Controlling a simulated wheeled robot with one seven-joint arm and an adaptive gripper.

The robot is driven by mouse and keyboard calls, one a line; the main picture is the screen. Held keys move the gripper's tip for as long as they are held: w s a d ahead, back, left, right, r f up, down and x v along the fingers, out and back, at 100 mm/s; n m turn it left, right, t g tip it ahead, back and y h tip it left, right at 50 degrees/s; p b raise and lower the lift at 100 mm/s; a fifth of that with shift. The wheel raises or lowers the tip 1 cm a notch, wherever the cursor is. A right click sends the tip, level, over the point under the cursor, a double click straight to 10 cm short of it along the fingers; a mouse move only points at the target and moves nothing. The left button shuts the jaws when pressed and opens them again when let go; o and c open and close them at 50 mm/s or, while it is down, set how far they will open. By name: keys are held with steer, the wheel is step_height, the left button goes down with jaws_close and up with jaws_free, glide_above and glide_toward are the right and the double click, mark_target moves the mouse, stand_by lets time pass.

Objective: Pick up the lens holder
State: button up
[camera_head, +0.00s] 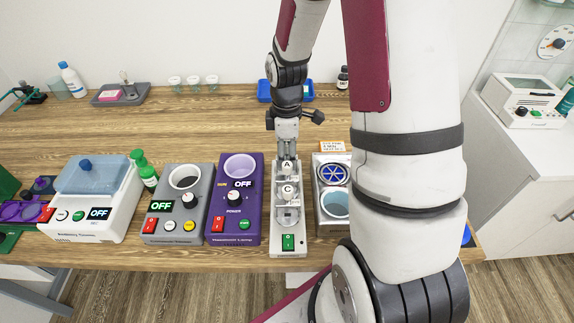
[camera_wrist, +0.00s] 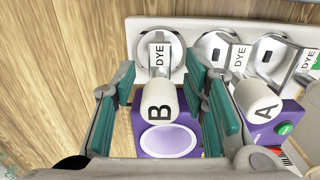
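No part is plainly marked as the lens holder. The likeliest pieces are the white lettered handles on a white narrow rack (camera_head: 289,252), each by a round metal ring with a DYE tag. In the wrist view, handle B (camera_wrist: 160,102) stands between the teal-padded fingers of my gripper (camera_wrist: 166,112), with a gap visible at both sides. The gripper is open. Handle A (camera_wrist: 258,100) is to the right, outside the right finger. In the head view, my gripper (camera_head: 287,152) is at the rack's far end, by handle A (camera_head: 287,164); handle C (camera_head: 289,190) is nearer. B is hidden there.
A purple lamp box (camera_head: 235,205) stands close left of the rack. A unit with two round wells (camera_head: 335,204) stands close right. Further left are a grey box (camera_head: 180,210) and a white box with a blue lid (camera_head: 92,200). A blue tray (camera_head: 264,93) lies behind.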

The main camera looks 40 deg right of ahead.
steer(key=shift+f, duration=0.15)
jaws_close()
